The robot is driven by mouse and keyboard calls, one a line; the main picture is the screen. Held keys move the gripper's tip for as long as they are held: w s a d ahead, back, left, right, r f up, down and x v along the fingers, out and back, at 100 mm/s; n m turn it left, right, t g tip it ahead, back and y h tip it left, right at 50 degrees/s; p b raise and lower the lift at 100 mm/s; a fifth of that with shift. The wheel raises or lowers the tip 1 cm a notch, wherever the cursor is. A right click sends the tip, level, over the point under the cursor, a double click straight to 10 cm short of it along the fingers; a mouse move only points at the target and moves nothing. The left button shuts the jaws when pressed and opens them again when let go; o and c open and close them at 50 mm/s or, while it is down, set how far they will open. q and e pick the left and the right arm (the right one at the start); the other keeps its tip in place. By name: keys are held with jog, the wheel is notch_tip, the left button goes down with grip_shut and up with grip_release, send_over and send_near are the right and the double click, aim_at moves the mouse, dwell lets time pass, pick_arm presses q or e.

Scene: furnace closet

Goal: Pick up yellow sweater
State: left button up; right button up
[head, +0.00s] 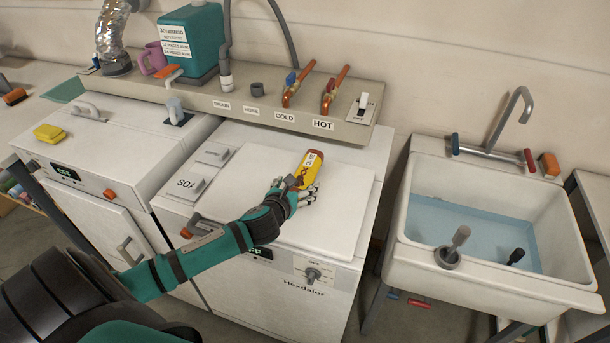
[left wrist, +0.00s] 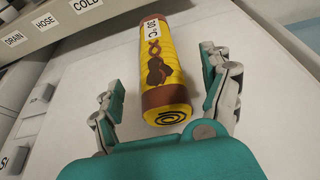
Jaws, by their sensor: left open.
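The yellow sweater shows as a rolled yellow cylinder (head: 309,166) with brown ends and a white tag, lying on the white washer lid (head: 345,215). In the left wrist view the roll (left wrist: 167,70) has a brown pattern, and its tag reads 30°C. My left gripper (head: 299,190) is at the near end of the roll. In the left wrist view its fingers are spread to either side of the roll, with a visible gap on the left. The gripper is open and holds nothing. My right gripper is not in view.
Behind the lid is a shelf (head: 225,97) with orange valves (head: 300,85) and a teal jug (head: 192,40). A sink (head: 420,190) stands to the right. A second white machine (head: 130,130) with a yellow sponge (head: 48,133) stands to the left. The lid around the roll is clear.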

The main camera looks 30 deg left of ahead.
aim_at(301, 181)
pick_arm(q)
jog(key=shift+w+a+f, duration=0.15)
jog(key=shift+w+f, duration=0.05)
jog(key=shift+w, duration=0.2)
jog(key=p+x, duration=0.1)
jog(key=x, duration=0.3)
jog(key=shift+f, duration=0.2)
jog(key=shift+s, duration=0.1)
jog(key=shift+c, duration=1.1)
jog(key=c, duration=1.2)
jog(key=shift+c, duration=0.2)
jog(key=shift+r, duration=0.15)
